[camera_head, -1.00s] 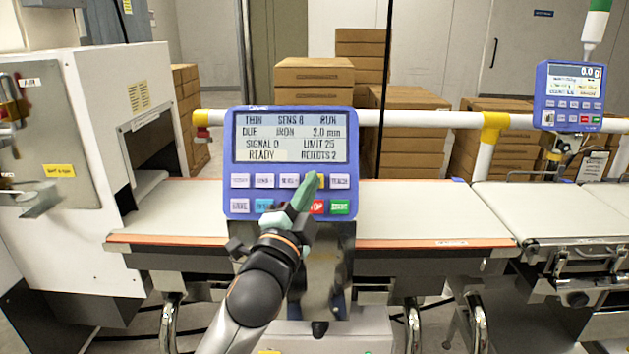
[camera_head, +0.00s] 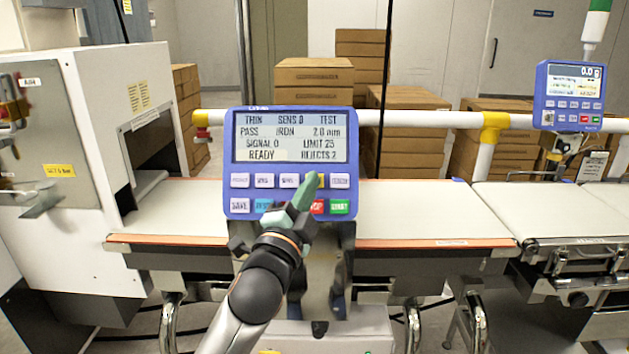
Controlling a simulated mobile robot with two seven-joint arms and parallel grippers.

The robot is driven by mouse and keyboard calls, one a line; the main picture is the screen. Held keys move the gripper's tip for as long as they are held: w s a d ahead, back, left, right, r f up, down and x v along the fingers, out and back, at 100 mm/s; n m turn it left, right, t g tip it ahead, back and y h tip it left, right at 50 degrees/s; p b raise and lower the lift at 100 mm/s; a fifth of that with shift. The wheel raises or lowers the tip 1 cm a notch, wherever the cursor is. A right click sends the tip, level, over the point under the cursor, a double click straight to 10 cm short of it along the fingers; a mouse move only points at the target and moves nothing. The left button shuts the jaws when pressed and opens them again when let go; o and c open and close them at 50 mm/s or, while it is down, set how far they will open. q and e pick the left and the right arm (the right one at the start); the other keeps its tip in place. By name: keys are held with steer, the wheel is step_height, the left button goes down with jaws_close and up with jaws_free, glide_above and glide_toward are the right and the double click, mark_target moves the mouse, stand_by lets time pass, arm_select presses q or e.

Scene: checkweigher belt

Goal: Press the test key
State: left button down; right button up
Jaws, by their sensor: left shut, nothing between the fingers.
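The blue control panel (camera_head: 230,150) stands upright in the middle, in front of the belt. Its screen (camera_head: 290,137) reads THIN, TEST, PASS, IRON, 2.0 mm, SIGNAL 0 and READY. Below are two rows of keys. Whether the tip touches the key is hard to tell. My right gripper is out of view.
A white belt (camera_head: 430,212) with an orange front edge runs behind the panel. A white cabinet (camera_head: 110,90) stands at left. A second blue display (camera_head: 570,95) is at upper right. A white rail (camera_head: 410,118) and brown cartons (camera_head: 315,75) are behind.

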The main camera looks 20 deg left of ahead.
arm_select(q)
steer(key=shift+s+d+r+p, duration=0.15)
steer(key=shift+s+r+p, duration=0.2)
steer(key=shift+s+p, duration=0.3)
steer(key=shift+s+d+r+p, duration=0.2)
steer(key=shift+s+r+p, duration=0.25)
steer(key=shift+s, duration=0.3)
steer(key=shift+s+d+r+p, duration=0.3)
steer(key=shift+s+p, duration=0.15)
steer(key=shift+s, duration=0.25)
steer(key=shift+s+d+r+p, duration=0.15)
steer(key=shift+s+r+p, duration=0.3)
steer(key=shift+s, duration=0.3)
